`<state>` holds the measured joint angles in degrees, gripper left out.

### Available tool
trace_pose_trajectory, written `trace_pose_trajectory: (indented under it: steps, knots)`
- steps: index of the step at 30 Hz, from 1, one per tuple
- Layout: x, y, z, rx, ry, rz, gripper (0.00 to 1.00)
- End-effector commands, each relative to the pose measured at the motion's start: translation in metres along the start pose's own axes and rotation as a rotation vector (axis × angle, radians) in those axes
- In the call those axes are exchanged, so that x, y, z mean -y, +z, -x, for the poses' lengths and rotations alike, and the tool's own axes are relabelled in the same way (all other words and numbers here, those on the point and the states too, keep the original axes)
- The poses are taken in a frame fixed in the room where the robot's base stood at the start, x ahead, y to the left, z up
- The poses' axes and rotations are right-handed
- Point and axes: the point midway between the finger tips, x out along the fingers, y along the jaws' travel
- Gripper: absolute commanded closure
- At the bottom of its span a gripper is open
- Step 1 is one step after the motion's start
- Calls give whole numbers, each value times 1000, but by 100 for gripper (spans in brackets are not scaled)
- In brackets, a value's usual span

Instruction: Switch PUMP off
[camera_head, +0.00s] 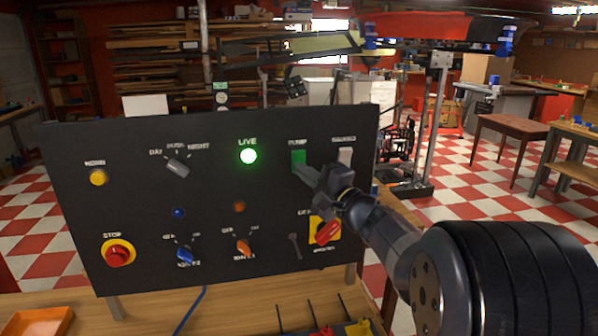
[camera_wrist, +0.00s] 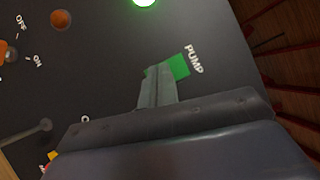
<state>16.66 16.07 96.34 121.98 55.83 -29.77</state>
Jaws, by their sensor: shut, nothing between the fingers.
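The PUMP switch (camera_head: 298,155) is a green rocker under its label in the upper right part of the black panel (camera_head: 120,215). It is also green in the wrist view (camera_wrist: 180,66), beside the PUMP label, and is partly covered by my fingertips. My gripper (camera_head: 298,169) is shut and empty, with its tips at the lower part of the switch. In the wrist view my gripper (camera_wrist: 155,75) overlaps the switch's edge; I cannot tell whether it touches. The green LIVE lamp (camera_head: 248,156) is lit to the left of the switch.
A pale rocker (camera_head: 345,156) sits right of PUMP. A red rotary handle (camera_head: 327,232) on yellow is below my wrist. Orange (camera_head: 243,247) and blue (camera_head: 185,254) knobs and a red STOP button (camera_head: 118,254) are lower left. An orange tray (camera_head: 40,320) lies on the bench.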

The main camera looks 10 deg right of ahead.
Motion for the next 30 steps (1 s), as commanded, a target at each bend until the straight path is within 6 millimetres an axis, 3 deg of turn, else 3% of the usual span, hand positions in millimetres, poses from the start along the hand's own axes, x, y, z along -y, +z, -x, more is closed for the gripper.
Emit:
trace_pose_trajectory:
  steps: [18, 30]
  knots:
    - [-1, -2, -2, 0, -1, 0, 100]
    - [7, 7, 10, 1, -1, 1, 100]
